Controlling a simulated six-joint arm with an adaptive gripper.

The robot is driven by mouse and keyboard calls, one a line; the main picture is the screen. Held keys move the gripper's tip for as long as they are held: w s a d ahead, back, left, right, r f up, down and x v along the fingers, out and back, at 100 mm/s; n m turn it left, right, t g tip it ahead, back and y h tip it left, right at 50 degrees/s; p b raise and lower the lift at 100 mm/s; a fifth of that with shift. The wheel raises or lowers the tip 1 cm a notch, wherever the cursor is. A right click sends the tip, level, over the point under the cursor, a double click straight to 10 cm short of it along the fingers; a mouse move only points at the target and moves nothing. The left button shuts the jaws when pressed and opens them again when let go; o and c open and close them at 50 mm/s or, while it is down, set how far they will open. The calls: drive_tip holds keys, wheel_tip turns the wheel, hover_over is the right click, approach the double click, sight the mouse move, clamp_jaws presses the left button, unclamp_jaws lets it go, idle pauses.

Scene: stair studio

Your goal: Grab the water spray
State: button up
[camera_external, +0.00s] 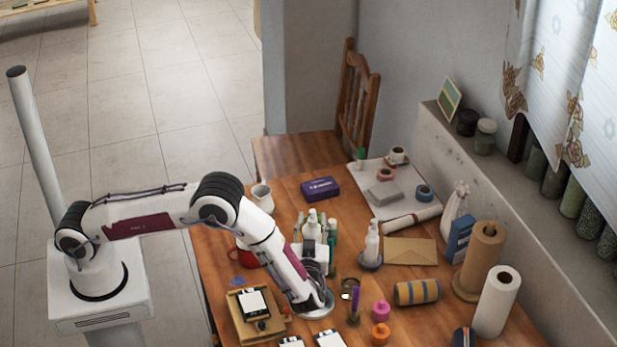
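A white bottle (312,221) stands among several greenish bottles near the middle of the wooden table; it may be the water spray, but its top is too small to make out. Another white bottle with a narrow top (372,242) stands upright to the right, on a small bluish dish, and could also be the spray. My gripper (313,240) is low over the table, pointing toward the back, directly in front of the bottle group. Its fingers blend into the bottles, so I cannot tell whether they touch or hold one. The lower parts of those bottles are hidden behind it.
A white pitcher (262,197) and a red mug (248,257) stand to the left. A wooden stand with a card (252,303) is front left. A purple box (320,189) lies behind.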

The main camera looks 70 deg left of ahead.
sight(313, 214)
drive_tip(key=shift+x, duration=2.15)
clamp_jaws()
drive_tip(key=shift+r, duration=0.1)
